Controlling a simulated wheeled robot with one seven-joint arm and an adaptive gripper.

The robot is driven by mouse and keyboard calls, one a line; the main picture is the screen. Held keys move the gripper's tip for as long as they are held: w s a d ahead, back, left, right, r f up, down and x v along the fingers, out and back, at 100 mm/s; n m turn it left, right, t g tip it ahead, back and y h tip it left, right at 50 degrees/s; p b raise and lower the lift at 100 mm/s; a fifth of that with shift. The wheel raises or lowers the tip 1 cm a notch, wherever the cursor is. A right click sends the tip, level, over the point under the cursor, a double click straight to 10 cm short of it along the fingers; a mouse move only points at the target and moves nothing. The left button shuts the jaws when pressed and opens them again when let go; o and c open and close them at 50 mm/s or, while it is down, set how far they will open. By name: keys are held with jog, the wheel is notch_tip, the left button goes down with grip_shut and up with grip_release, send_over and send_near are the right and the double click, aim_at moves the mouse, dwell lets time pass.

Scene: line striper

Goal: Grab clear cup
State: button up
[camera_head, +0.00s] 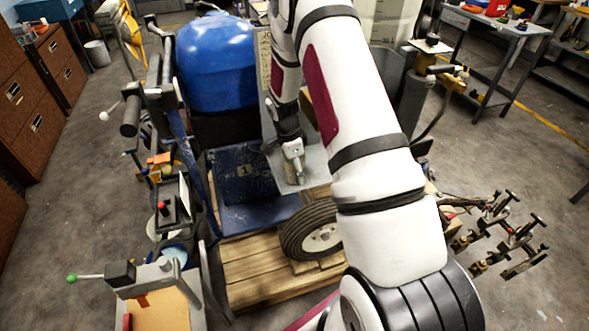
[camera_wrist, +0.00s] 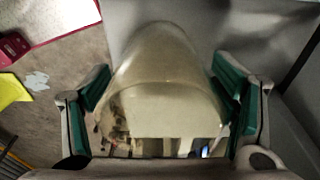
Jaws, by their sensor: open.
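The clear cup (camera_wrist: 165,75) is see-through with a yellowish tint and fills the middle of the wrist view. Its outline narrows away from the camera. My gripper (camera_wrist: 162,88) is open, with one green-padded finger on each side of the cup. The left finger (camera_wrist: 88,100) and the right finger (camera_wrist: 238,95) are close beside the cup's wall; I cannot tell whether either touches it. The cup cannot be made out in the head view, where my arm covers much of the middle.
The head view shows a line striper with a blue tank (camera_head: 215,62), a wheel (camera_head: 313,232) and a wooden pallet (camera_head: 262,278). Brown drawer cabinets (camera_head: 30,95) stand left and a workbench (camera_head: 497,25) right. Grey surfaces (camera_wrist: 260,45) lie behind and right of the cup.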

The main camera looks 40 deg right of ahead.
jog(key=c, duration=1.2)
jog(key=shift+r, duration=0.1)
